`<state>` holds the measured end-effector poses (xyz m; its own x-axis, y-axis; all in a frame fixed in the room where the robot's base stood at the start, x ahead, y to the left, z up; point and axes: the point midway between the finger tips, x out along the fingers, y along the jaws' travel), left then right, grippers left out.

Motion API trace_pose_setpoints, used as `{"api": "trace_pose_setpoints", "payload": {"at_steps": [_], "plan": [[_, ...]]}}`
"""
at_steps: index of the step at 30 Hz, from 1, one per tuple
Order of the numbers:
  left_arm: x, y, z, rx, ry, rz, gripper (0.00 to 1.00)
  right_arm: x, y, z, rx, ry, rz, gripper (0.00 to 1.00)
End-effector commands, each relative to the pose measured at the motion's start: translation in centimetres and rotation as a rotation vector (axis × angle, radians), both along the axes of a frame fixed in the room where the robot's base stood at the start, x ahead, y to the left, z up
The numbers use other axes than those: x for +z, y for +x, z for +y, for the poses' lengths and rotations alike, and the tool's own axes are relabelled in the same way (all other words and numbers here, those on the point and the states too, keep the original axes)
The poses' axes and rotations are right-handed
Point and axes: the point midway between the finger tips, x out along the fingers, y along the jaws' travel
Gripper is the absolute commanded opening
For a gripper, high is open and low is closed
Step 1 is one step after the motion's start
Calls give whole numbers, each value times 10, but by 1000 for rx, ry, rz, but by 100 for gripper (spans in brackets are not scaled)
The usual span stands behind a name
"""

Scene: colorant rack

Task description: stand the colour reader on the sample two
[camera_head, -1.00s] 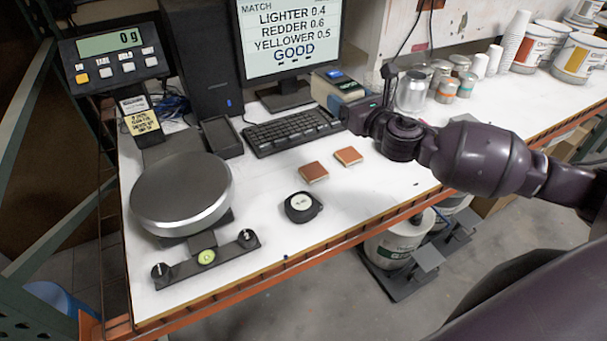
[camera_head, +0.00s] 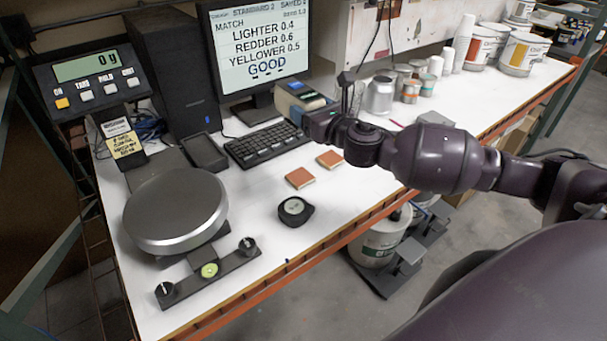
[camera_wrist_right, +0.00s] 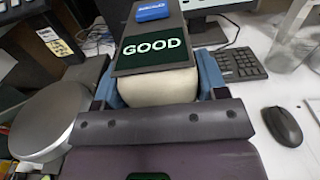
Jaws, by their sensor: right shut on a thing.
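The colour reader (camera_head: 298,97) is a cream body with a dark top. Its screen reads GOOD in the right wrist view (camera_wrist_right: 153,52), with a blue button beyond it. My right gripper (camera_head: 316,118) is shut on it, with blue-grey fingers on either side of the body in the wrist view (camera_wrist_right: 155,90). The reader is beside the keyboard's right end; its underside is hidden. Two small square brown-orange samples lie nearer the desk's front: one at the left (camera_head: 300,178) and one at the right (camera_head: 330,159). I cannot read which is sample two. My left gripper is out of view.
A scale (camera_head: 177,208) with a round pan stands at the left; its display (camera_head: 85,65) reads 0 g. A black round puck (camera_head: 295,210) lies in front of the samples. A monitor (camera_head: 262,50) and keyboard (camera_head: 265,143) stand behind. Cans and cups (camera_head: 410,90) stand at the right.

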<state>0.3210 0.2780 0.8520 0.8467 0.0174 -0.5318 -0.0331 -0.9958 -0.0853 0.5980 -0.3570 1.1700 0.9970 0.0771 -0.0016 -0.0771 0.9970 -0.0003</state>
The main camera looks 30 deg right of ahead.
Motion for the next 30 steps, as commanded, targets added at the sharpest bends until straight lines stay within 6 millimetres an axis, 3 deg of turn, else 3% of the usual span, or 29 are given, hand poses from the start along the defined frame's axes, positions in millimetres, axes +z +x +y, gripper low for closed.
{"api": "trace_pose_setpoints", "payload": {"at_steps": [16, 30], "plan": [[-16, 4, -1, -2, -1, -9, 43, -113, 0, 0, -1, 2, 0, 13], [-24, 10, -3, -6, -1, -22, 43, -157, 0, 0, -1, 2, 1, 13]]}}
